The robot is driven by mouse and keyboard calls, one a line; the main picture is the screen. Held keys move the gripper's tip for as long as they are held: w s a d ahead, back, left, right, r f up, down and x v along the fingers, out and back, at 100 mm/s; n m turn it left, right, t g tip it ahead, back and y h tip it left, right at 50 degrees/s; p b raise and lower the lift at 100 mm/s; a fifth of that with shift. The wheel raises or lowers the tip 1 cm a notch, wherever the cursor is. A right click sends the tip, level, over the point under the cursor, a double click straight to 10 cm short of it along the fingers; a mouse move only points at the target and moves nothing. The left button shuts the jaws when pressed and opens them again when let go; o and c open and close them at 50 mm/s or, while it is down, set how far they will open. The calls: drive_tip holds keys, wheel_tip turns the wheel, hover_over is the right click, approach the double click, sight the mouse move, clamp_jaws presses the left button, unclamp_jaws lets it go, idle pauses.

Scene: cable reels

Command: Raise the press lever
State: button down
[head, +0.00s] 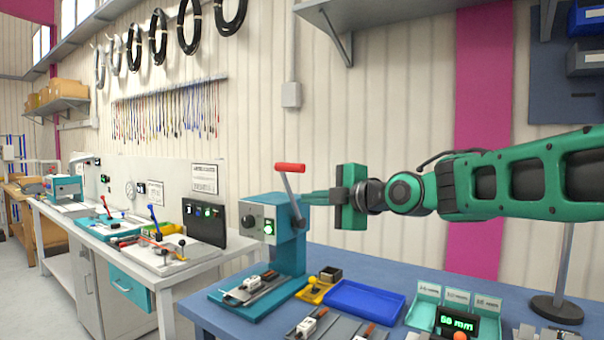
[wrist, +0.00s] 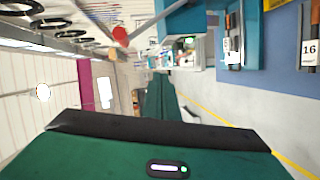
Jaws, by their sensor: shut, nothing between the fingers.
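The teal press (head: 271,235) stands on the blue bench, with a grey lever (head: 290,188) on its right side. The lever points up and leans slightly left, ending in a red handle (head: 290,168). My gripper (head: 308,197) is shut and empty, pointing left, just right of the lever shaft below the handle. I cannot tell whether it touches the lever. In the wrist view the red handle (wrist: 121,36) and grey shaft (wrist: 160,19) show beyond my shut fingers (wrist: 158,80), with part of the press (wrist: 185,18) near the top.
A blue tray (head: 365,300) and a small yellow fixture (head: 316,288) lie right of the press base. A green display stand (head: 455,310) and a dark lamp base (head: 557,309) are farther right. A wall shelf (head: 350,8) hangs above.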

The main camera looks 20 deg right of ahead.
sight(290, 169)
wheel_tip(290, 169, up, 6)
drive_tip(key=w+a+n+t+y, duration=0.1)
drive_tip(key=w+n+y, duration=0.1)
drive_tip(key=n, duration=0.1)
drive_tip(key=shift+t+h, duration=0.3)
drive_tip(key=shift+h, duration=0.1)
drive_tip(key=w, duration=0.7)
drive_tip(key=w+a, duration=0.1)
drive_tip(key=w, duration=0.2)
drive_tip(key=shift+w+f, duration=0.1)
drive_tip(key=shift+w, duration=0.2)
drive_tip(key=shift+w+d, duration=0.4)
drive_tip(key=shift+w, duration=0.05)
